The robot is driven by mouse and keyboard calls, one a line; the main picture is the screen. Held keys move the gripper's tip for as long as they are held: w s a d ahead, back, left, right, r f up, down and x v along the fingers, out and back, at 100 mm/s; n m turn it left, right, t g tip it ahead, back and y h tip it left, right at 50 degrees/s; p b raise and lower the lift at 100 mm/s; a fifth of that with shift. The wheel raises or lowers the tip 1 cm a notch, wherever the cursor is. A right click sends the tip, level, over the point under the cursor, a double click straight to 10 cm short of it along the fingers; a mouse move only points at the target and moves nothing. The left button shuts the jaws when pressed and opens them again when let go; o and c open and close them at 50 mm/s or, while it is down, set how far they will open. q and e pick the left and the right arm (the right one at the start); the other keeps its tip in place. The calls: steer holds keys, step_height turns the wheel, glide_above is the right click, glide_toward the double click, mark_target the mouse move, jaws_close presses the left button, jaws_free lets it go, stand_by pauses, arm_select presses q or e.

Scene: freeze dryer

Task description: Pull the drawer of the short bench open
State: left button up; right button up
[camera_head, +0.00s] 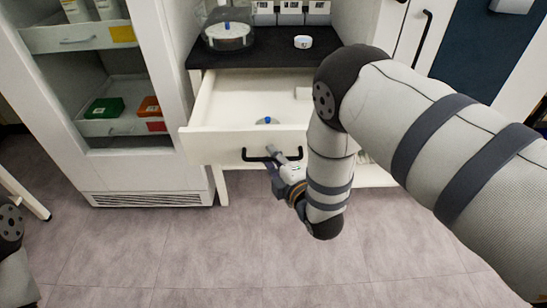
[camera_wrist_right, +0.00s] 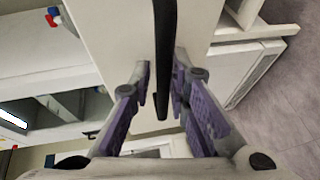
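The drawer (camera_head: 230,146) of the short bench (camera_head: 268,52) is pulled out, and its inside shows from above. Its black bar handle (camera_head: 252,158) is on the white front. My right gripper (camera_head: 283,160) is at the right part of this handle. In the right wrist view the handle (camera_wrist_right: 164,50) runs between the two fingers (camera_wrist_right: 161,88) of my right gripper. The fingers stand part-way open around it, with a small gap visible at its sides. My left gripper is out of view; only a part of my left arm shows at the lower left.
A small blue-topped item (camera_head: 267,121) lies inside the drawer. On the black bench top stand a round clear vessel (camera_head: 228,32) and a small white object (camera_head: 303,42). A white cabinet (camera_head: 150,175) with shelves stands close at the left. The floor in front is clear.

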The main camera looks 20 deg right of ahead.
steer(key=shift+s, duration=0.1)
steer(key=v, duration=1.2)
steer(key=shift+f, duration=0.1)
steer(key=s+d+f+m+g+h+p, duration=0.2)
steer(key=s+d+f+m+g, duration=0.2)
steer(key=s+f+m+g, duration=0.7)
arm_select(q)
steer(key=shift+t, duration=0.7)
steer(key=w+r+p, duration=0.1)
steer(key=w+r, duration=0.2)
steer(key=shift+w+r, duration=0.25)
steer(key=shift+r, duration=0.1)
arm_select(e)
steer(key=s+m+g, duration=0.7)
steer(key=s+m, duration=0.1)
steer(key=s, duration=1.7)
steer(key=shift+s+d+f, duration=0.25)
steer(key=shift+s+d, duration=0.1)
